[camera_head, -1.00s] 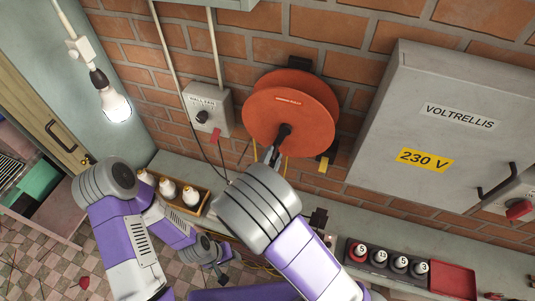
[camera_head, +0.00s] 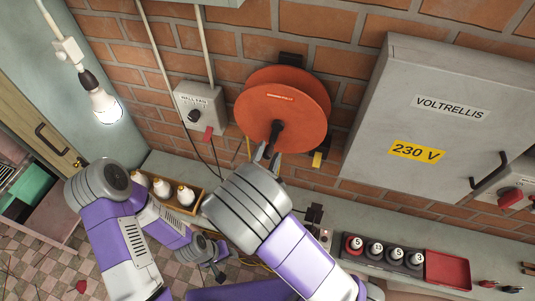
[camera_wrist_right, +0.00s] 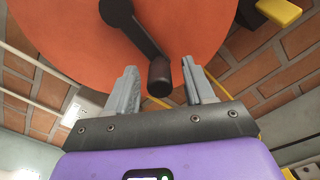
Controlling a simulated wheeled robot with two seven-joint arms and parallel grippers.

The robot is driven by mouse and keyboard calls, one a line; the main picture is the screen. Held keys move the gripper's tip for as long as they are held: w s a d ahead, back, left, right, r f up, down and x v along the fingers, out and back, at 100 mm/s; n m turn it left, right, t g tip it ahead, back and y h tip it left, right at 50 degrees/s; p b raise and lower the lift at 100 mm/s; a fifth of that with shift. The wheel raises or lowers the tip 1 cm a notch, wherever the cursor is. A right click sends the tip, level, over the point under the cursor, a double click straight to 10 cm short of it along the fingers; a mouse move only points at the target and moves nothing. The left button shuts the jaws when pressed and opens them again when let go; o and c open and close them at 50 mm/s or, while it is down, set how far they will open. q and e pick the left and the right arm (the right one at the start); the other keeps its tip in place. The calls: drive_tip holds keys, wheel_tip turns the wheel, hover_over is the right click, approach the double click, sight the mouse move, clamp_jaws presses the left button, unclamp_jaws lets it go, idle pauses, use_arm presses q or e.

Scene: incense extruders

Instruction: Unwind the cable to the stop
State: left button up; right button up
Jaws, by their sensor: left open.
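The orange cable reel (camera_head: 262,108) hangs on the brick wall. Its dark crank (camera_head: 277,128) points down from the hub. In the right wrist view the crank's knob (camera_wrist_right: 159,77) shows between the two grey fingers of my right gripper (camera_wrist_right: 160,85), with gaps on both sides. In the head view my right gripper (camera_head: 267,154) is just below the reel, partly hidden by my forearm. Yellow cable (camera_head: 248,149) hangs below the reel. A yellow piece (camera_head: 317,160) sits to the reel's lower right; I cannot tell whether it is the stop. My left gripper (camera_head: 221,276) is low, open and apart from the reel.
A grey switch box (camera_head: 202,108) is left of the reel and a large grey cabinet (camera_head: 435,130) is to the right.

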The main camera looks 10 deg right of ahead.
drive_tip(key=shift+a, duration=0.1)
drive_tip(key=shift+s+a, duration=0.2)
drive_tip(key=shift+s, duration=0.15)
drive_tip(key=v, duration=0.6)
drive_tip(key=shift+s+b, duration=0.35)
drive_tip(key=shift+b, duration=0.05)
drive_tip(key=shift+a, duration=0.1)
